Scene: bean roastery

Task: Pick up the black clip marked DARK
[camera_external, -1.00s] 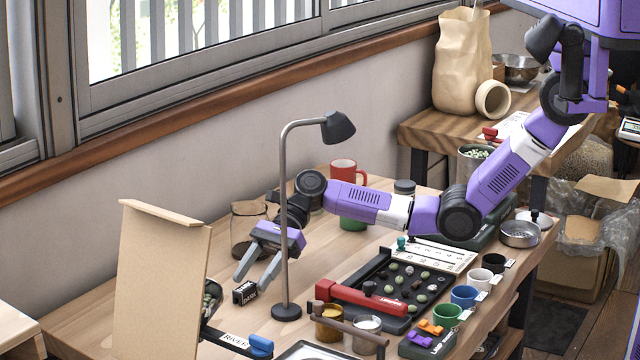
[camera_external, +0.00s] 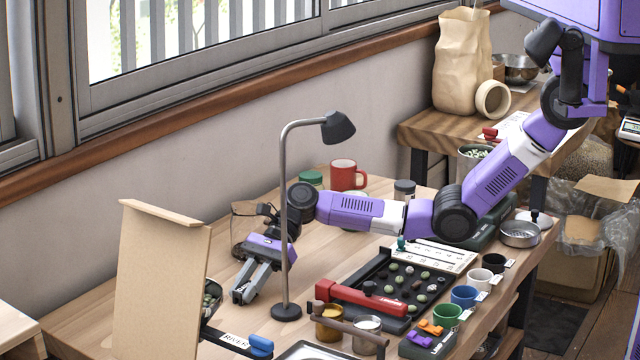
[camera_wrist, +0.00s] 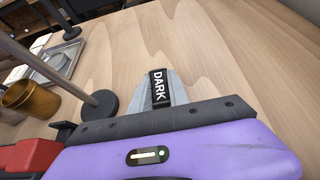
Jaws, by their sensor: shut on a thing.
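The black clip marked DARK (camera_wrist: 159,87) shows in the wrist view, between the grey fingertips of my gripper (camera_wrist: 160,90). Its white lettering faces the camera. In the external view my gripper (camera_external: 246,296) is low over the wooden table, left of the lamp pole, with its fingers close together. The clip is mostly hidden by the fingers there. My gripper is shut on the clip. I cannot tell whether the clip touches the table.
The lamp (camera_external: 286,312) stands close to the right of my gripper. A tan upright board (camera_external: 160,285) is to the left. A black bean tray with a red bar (camera_external: 370,300) lies to the right. A red mug (camera_external: 344,174) stands behind. Table around the clip is bare.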

